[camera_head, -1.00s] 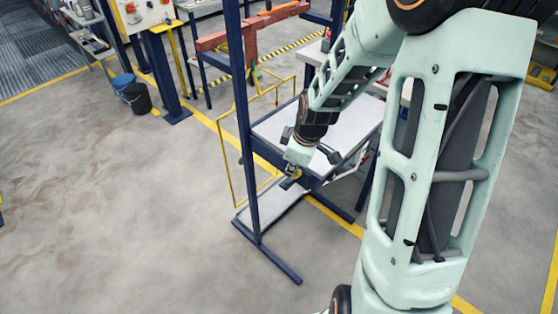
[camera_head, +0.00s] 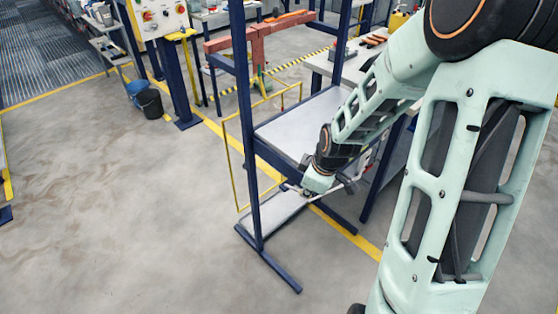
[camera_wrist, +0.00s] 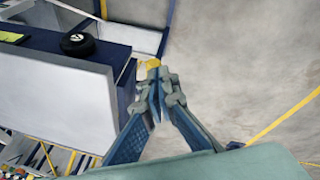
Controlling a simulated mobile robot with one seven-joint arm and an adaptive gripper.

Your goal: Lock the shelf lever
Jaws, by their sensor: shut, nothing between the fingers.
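The rack has blue posts (camera_head: 250,130), a grey upper shelf (camera_head: 300,122) and a lower shelf (camera_head: 272,214). My gripper (camera_head: 305,193) is low at the near right of the rack, beside the upper shelf's front corner. In the wrist view its fingers (camera_wrist: 155,82) are shut together and empty. A small yellow piece (camera_wrist: 153,63), perhaps the lever's end, shows just past the fingertips; I cannot tell whether they touch. The grey shelf panel (camera_wrist: 55,98) with its blue edge lies left of the fingers. The rest of the lever is hidden or too small to make out.
A black round part (camera_wrist: 78,44) sits on the blue beam in the wrist view. A yellow rail frame (camera_head: 230,160) stands behind the rack. A black bucket (camera_head: 149,104) stands at the back left. A table (camera_head: 335,65) stands behind. The floor at left is clear.

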